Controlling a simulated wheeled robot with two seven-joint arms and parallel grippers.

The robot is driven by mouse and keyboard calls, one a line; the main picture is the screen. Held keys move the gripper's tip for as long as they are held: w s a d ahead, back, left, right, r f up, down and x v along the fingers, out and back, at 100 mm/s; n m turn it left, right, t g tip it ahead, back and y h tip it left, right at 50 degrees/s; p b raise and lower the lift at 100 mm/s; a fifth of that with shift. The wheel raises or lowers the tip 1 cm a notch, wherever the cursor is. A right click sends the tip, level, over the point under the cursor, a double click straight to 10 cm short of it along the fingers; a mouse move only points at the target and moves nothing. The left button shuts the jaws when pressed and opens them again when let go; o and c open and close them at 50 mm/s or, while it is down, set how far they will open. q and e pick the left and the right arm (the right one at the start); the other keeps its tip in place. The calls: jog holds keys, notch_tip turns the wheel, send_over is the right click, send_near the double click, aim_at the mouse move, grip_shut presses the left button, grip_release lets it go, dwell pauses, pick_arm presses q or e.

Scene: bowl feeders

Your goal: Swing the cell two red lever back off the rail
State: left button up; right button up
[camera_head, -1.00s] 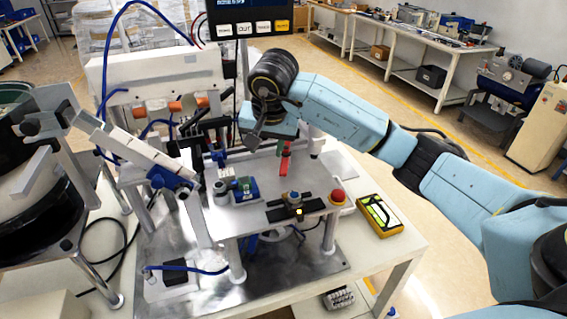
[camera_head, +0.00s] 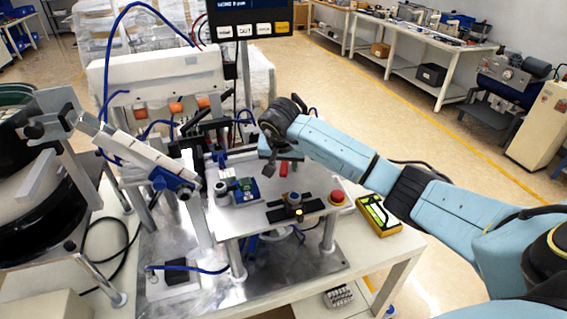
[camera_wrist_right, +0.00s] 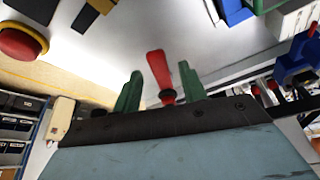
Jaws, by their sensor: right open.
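The red lever (camera_wrist_right: 158,68) stands between the two green fingers of my right gripper (camera_wrist_right: 161,84) in the right wrist view. The fingers are open, with a gap visible on each side of the lever. In the head view a short part of the red lever (camera_head: 283,169) shows at the back of the metal plate, just below my right gripper (camera_head: 281,160). The gripper's body and wrist hide the rest of the lever and most of the fingers. The rail cannot be made out clearly. My left gripper is not in view.
A red mushroom button (camera_head: 337,197) and a black block (camera_head: 295,207) sit at the plate's front right. A blue-and-green fixture (camera_head: 243,191) stands left of the lever. An inclined chute (camera_head: 135,150) is further left. A yellow handheld box (camera_head: 379,215) lies on the table.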

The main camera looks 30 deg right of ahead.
jog(key=shift+d+f, duration=0.1)
jog(key=shift+f, duration=0.15)
grip_shut()
jog(key=shift+w, duration=0.1)
